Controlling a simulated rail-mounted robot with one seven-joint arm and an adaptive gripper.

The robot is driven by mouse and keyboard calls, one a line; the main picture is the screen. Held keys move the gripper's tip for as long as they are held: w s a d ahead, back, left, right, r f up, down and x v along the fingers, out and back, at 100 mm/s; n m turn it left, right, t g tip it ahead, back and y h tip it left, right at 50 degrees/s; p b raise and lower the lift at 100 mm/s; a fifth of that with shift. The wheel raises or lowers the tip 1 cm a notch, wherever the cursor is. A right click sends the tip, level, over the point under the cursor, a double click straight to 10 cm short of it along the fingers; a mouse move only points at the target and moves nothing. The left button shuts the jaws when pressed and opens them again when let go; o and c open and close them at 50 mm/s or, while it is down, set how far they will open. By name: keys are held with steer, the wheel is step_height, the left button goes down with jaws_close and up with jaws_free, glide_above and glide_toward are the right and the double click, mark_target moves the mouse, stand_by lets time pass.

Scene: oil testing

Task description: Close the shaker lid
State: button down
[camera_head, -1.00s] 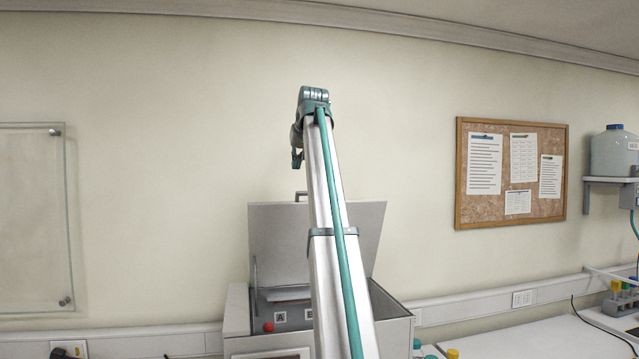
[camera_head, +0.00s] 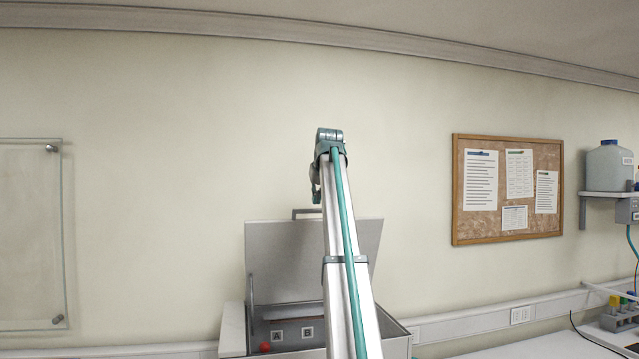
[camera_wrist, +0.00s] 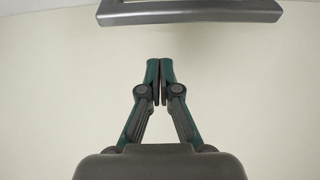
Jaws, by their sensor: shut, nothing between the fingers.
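The shaker (camera_head: 232,328) is a pale box on the bench with its grey lid (camera_head: 285,262) standing open, tilted back toward the wall. A dark handle (camera_head: 308,212) sits on the lid's top edge. It appears to be the grey bar (camera_wrist: 200,12) at the top of the wrist view. My gripper (camera_wrist: 160,62) is shut and empty in the wrist view, below that bar and apart from it. In the head view my arm covers part of the lid and the shaker's inside, and my fingers are hard to make out.
Inside the shaker are labels A and B and a red round part (camera_head: 265,346). A glass panel (camera_head: 30,235) hangs at left. A cork board (camera_head: 507,190) and a shelf with a grey container (camera_head: 608,167) are at right. The wall around my arm's end is clear.

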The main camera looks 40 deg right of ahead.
steer(key=s, duration=0.1)
steer(key=s+a, duration=0.1)
steer(key=s+p, duration=0.1)
steer(key=shift+s+a+f, duration=0.2)
steer(key=shift+a+f, duration=0.15)
steer(key=shift+f, duration=0.25)
steer(key=shift+s, duration=0.1)
